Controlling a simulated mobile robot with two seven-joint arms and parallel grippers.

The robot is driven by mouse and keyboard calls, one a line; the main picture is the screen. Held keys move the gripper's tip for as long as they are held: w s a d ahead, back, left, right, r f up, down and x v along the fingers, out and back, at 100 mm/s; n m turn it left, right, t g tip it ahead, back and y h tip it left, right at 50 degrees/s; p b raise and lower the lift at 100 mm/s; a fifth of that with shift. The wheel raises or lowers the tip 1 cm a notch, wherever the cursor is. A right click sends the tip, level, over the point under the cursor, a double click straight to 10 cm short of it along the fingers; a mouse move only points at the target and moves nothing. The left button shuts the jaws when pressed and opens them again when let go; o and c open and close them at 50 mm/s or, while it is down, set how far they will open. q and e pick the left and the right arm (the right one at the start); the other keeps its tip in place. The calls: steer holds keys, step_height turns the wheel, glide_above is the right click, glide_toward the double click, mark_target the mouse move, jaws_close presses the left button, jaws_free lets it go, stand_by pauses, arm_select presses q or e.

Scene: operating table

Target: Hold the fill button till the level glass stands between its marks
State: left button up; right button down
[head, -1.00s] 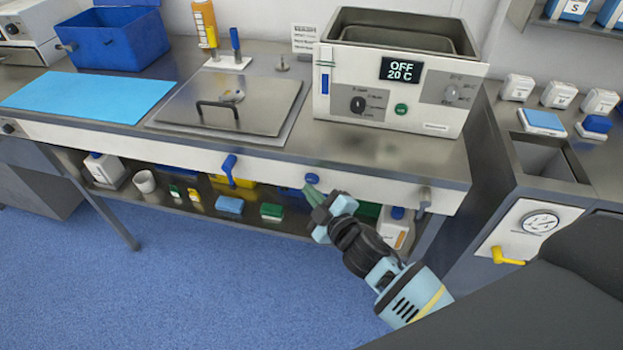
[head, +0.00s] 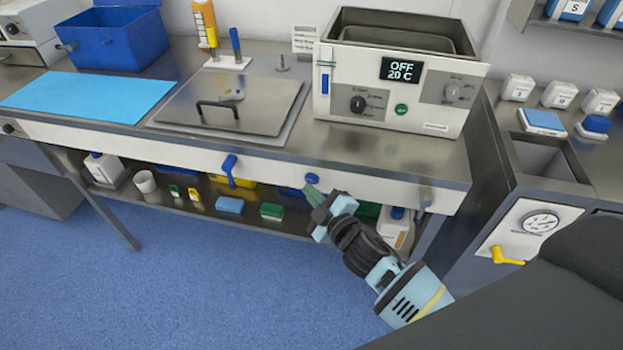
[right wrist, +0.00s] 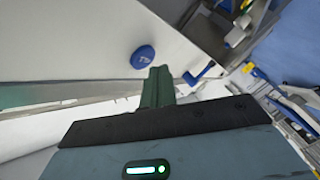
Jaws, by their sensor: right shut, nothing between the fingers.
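The fill button, a blue oval push-button (head: 311,179), sits on the white front panel under the worktop. It shows with a pale symbol in the right wrist view (right wrist: 143,58). My right gripper (head: 310,194) is shut and empty, its green fingertips close below the button. In the right wrist view the fingertips (right wrist: 159,74) lie just right of and below the button; I cannot tell whether they touch it. The level glass (head: 325,84) is a narrow upright strip on the left of the bath's front. Its blue column stands below the thin green marks. My left gripper is out of view.
The white bath (head: 420,105) reads OFF, 20 C. The blue floor (head: 190,280) in front is clear.

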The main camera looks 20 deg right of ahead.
steer(key=shift+w, duration=0.1)
stand_by(1.0)
steer(key=shift+w+d, duration=0.25)
steer(key=shift+w+d, duration=0.2)
steer(key=shift+w, duration=0.1)
stand_by(4.1)
stand_by(0.7)
steer(key=shift+s+a, duration=0.45)
steer(key=shift+s, duration=0.2)
steer(key=shift+s+a+p, duration=0.25)
steer(key=shift+s+a, duration=0.45)
steer(key=shift+s, duration=0.35)
steer(key=shift+s+a+p, duration=0.2)
steer(key=shift+s+a, duration=0.5)
steer(key=shift+s, duration=0.35)
